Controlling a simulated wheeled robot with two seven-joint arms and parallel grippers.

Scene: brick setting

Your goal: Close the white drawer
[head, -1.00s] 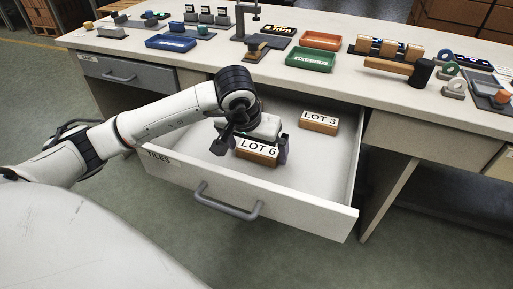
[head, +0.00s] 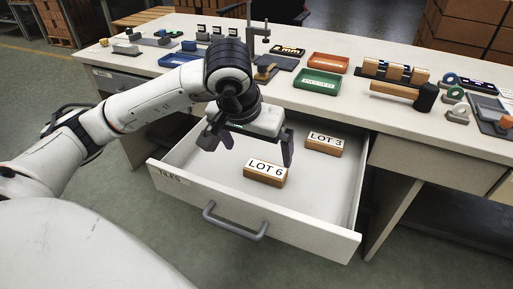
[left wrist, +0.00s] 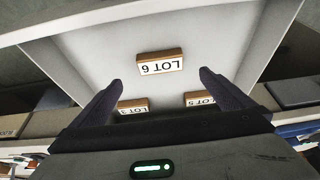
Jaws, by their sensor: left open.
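The white drawer (head: 183,205) is pulled well out of the workbench, with a grey bar handle (head: 234,222) on its front and a label that reads TILES. Inside it, a wooden block marked LOT 6 (head: 265,173) lies near the middle and one marked LOT 3 (head: 324,144) lies farther back on the right. My left gripper (head: 246,155) is open and empty above the drawer, apart from the LOT 6 block. In the left wrist view its fingers (left wrist: 160,92) are spread, with the LOT 6 block beyond them. A third block, marked LOT 5 (left wrist: 199,99), shows there too. My right gripper is not in view.
The bench top (head: 290,95) carries a green tray (head: 317,83), an orange tray (head: 328,63), a mallet (head: 405,94) and several small fixtures. A grey drawer (head: 118,84) at the left is shut. The floor in front of the white drawer is clear.

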